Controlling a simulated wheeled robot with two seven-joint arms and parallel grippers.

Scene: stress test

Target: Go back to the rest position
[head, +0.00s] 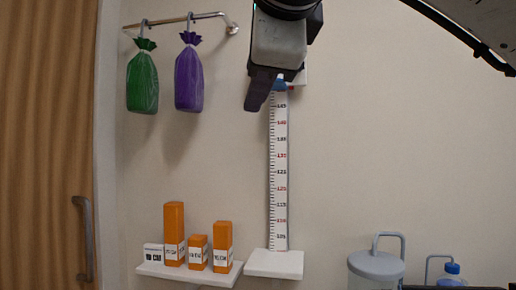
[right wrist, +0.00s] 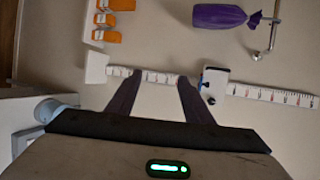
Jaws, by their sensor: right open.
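My right gripper (head: 262,90) is at the top middle of the head view, in front of the upper part of a white measuring scale (head: 279,170) on the wall. In the right wrist view its two dark fingers (right wrist: 160,78) are apart with nothing held between them. The scale (right wrist: 158,77) runs across behind the fingertips. A white slider with a blue part (head: 281,85) is on the scale, partly hidden by the gripper. The slider (right wrist: 214,82) is just right of the right finger in the wrist view. My left gripper is not in view.
A green bag (head: 142,82) and a purple bag (head: 188,82) hang from a wall rail (head: 175,21). Several orange boxes (head: 174,235) stand on a small white shelf (head: 190,274). A lidded container (head: 375,265) and a blue-capped bottle (head: 452,275) are at lower right. A wooden door (head: 45,130) is at left.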

